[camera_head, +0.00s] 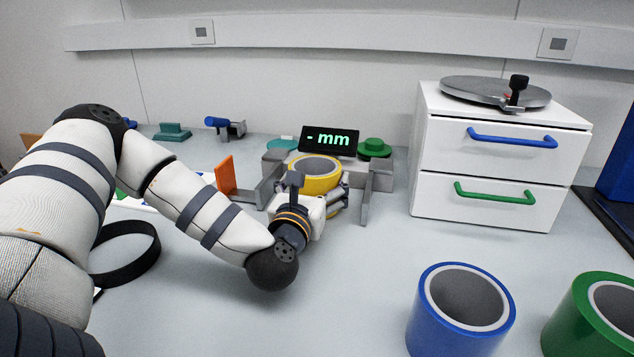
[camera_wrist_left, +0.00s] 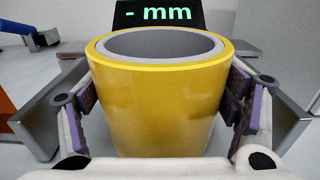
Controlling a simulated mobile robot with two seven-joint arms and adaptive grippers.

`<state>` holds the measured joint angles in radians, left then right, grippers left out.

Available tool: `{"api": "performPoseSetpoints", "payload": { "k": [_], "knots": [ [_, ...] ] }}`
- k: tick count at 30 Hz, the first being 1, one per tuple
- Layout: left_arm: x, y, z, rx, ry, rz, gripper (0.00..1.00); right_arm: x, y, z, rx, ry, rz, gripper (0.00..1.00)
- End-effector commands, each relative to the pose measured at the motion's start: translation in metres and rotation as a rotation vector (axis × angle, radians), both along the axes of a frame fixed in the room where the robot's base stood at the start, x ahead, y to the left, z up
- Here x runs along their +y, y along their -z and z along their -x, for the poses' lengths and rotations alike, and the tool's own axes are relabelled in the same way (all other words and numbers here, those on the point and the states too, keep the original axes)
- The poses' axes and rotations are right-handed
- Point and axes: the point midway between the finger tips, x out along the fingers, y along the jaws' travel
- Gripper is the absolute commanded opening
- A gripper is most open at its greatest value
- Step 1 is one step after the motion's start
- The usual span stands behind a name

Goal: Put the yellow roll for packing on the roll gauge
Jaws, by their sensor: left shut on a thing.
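The yellow roll (camera_head: 322,184) stands upright, with its grey core open at the top. My left gripper (camera_head: 325,204) is shut on it. In the left wrist view the yellow roll (camera_wrist_left: 160,105) fills the middle, with purple finger pads against both sides. The roll gauge (camera_head: 368,190) has grey jaws on either side of the roll and a dark display (camera_head: 329,140) behind it that reads "- mm". The roll is between the jaws, with gaps at its sides. Its bottom is hidden, so I cannot tell whether it rests on the gauge. My right gripper is not in view.
A blue roll (camera_head: 430,318) and a green roll (camera_head: 566,325) stand at the front right. A white drawer unit (camera_head: 485,165) stands at the back right. The table's front middle is clear.

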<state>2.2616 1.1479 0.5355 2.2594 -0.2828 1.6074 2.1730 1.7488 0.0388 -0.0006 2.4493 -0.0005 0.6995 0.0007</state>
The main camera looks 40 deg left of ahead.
Motion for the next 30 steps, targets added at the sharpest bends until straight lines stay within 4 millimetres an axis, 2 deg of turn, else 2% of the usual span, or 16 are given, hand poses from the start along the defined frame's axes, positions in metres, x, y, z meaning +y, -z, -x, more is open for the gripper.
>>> {"api": "performPoseSetpoints", "payload": {
  "k": [4, 5, 6, 16, 19, 25, 30],
  "knots": [
    [0.0, 0.003, 0.0, -0.002, -0.001, -0.001, 0.34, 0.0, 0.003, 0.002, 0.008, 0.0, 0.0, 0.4],
    [0.0, 0.002, 0.0, -0.001, -0.001, 0.0, 0.89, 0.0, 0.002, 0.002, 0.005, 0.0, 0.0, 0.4],
    [0.0, 0.002, 0.0, -0.002, -0.001, -0.001, 0.98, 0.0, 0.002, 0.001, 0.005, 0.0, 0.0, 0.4],
    [0.0, 0.001, 0.0, -0.004, -0.001, -0.001, 1.0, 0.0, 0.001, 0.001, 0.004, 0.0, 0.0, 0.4],
    [0.0, -0.007, 0.0, -0.009, 0.0, -0.002, 1.0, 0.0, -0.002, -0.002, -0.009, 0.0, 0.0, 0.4],
    [-0.019, 0.0, 0.033, 0.002, 0.002, 0.002, 1.0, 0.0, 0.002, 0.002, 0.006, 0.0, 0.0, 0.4],
    [-0.038, -0.006, 0.068, -0.005, 0.002, -0.001, 1.0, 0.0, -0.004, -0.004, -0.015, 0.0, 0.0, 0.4]
  ]
}}
